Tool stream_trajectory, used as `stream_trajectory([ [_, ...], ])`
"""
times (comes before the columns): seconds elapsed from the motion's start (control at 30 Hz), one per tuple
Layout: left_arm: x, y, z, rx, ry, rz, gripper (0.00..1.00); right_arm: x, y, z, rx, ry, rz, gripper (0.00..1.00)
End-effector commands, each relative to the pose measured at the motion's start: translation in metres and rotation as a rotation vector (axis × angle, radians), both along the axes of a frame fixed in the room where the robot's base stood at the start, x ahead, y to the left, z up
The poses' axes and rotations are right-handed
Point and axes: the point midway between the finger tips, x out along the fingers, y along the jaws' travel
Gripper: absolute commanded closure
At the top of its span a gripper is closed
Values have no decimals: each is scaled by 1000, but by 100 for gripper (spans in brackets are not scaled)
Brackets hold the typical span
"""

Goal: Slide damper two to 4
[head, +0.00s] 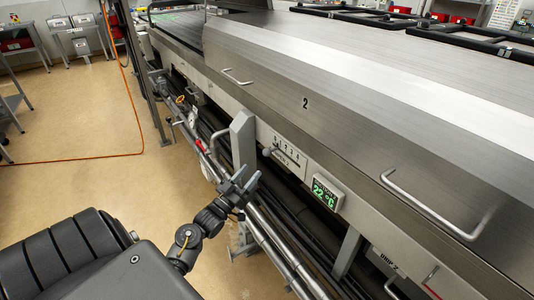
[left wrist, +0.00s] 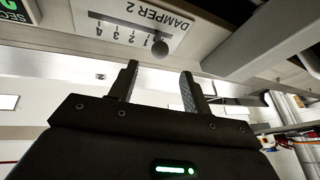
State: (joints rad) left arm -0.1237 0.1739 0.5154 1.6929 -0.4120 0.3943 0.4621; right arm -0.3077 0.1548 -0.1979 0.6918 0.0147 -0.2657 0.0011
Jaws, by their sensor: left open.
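The damper 2 plate (head: 290,152) is a pale plate with a numbered scale on the front of the steel dryer hood. Its round grey knob (head: 267,152) stands at the left, low-number end of the scale. In the left wrist view, where the picture is upside down, the knob (left wrist: 160,48) is beside the 1, on the side away from 2, 3 and 4. My left gripper (head: 249,177) is open and empty, below and left of the knob. In the left wrist view the knob appears just beyond the gap between the fingertips (left wrist: 160,75), apart from them. My right gripper is out of view.
A green digital display (head: 327,193) sits right of the plate. A grey upright post (head: 243,145) stands close left of the knob, near my gripper. A handle (head: 435,212) sticks out from the hood. Rails and pipes (head: 280,250) run below. Open floor lies left.

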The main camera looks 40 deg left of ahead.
Motion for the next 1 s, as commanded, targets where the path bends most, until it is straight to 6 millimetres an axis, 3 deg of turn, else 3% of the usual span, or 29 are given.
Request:
stream_trajectory([
  [0.5, 80, -1, 34, 1, 0, 1, 52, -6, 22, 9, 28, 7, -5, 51],
  [0.7, 93, -2, 38, 1, 2, 0, 52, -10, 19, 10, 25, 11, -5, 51],
  [1.0, 94, -2, 38, 1, 3, 0, 53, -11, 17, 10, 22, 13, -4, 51],
])
